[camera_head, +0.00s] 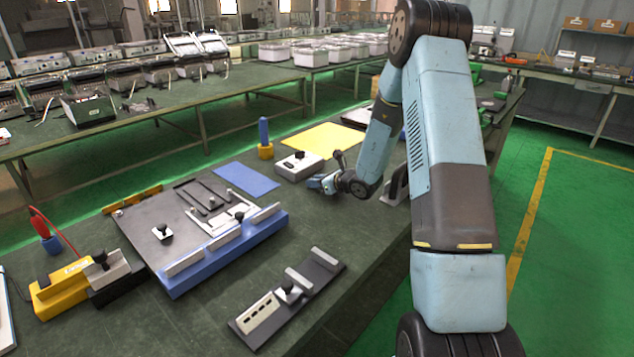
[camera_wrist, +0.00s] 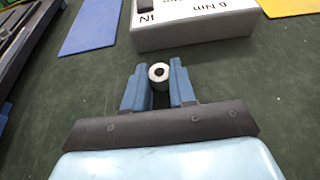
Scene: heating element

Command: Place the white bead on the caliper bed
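The white bead (camera_wrist: 159,73) is a small pale ring with a dark hole, seen in the wrist view between my fingertips. My gripper (camera_wrist: 160,80) has its two blue fingers closed against the bead's sides. Whether the bead is clear of the table cannot be told. In the head view my gripper (camera_head: 318,184) is low over the bench beside the white box; the bead is too small to make out there. A dark narrow plate with pale blocks and a black knob (camera_head: 270,311) lies at the front edge; it may be the caliper bed, but no label confirms it.
The white box (camera_head: 299,166) with printed lettering stands just beyond my gripper. A large dark board with a blue rail (camera_head: 228,250), a yellow device (camera_head: 72,287), a blue mat (camera_head: 246,180) and a blue-handled tool (camera_head: 264,138) are on the bench. Bare green bench (camera_head: 330,225) lies between.

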